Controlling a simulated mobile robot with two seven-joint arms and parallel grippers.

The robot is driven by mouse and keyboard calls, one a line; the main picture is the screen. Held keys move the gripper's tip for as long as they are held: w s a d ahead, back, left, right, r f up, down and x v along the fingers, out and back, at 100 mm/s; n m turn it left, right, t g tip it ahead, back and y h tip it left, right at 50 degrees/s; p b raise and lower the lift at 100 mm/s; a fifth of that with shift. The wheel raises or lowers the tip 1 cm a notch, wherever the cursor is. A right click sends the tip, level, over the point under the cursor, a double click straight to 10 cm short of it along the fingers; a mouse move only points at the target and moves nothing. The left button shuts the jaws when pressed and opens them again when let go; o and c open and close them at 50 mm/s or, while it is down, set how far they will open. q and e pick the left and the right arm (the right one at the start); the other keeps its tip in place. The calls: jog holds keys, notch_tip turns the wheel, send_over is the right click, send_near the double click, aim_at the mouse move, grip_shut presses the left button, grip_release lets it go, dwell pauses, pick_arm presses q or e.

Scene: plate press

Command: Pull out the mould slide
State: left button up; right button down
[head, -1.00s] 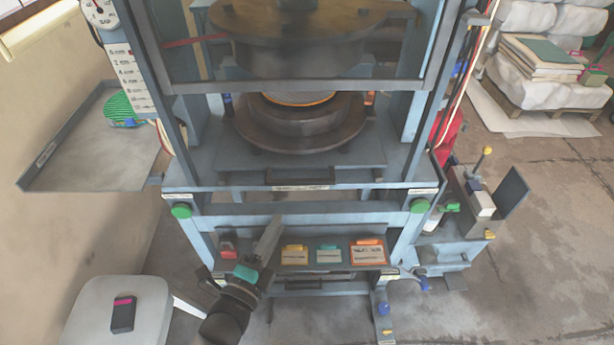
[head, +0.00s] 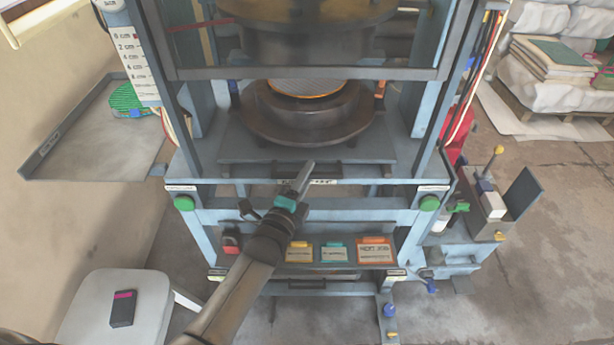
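The mould slide (head: 235,152) is a flat grey-blue plate low inside the press frame. It carries a dark round mould (head: 262,128) with a ribbed disc on top. A dark handle bar (head: 338,169) runs along the slide's front edge, and my gripper partly covers it. My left gripper (head: 307,168) reaches up from below, its fingertips at the handle in the picture. I cannot tell whether they touch it. The fingers overlap from this angle, so their opening is unclear. My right gripper is out of view.
Green buttons sit on the press's left (head: 184,203) and right (head: 429,203) front corners. A red button (head: 231,243) and several label cards are on the lower shelf. A stool with a dark handset (head: 123,309) stands at left. A side tray (head: 75,160) juts out left.

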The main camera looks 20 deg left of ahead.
pick_arm(q)
jog(key=shift+w, duration=0.15)
grip_shut()
dwell(1.4)
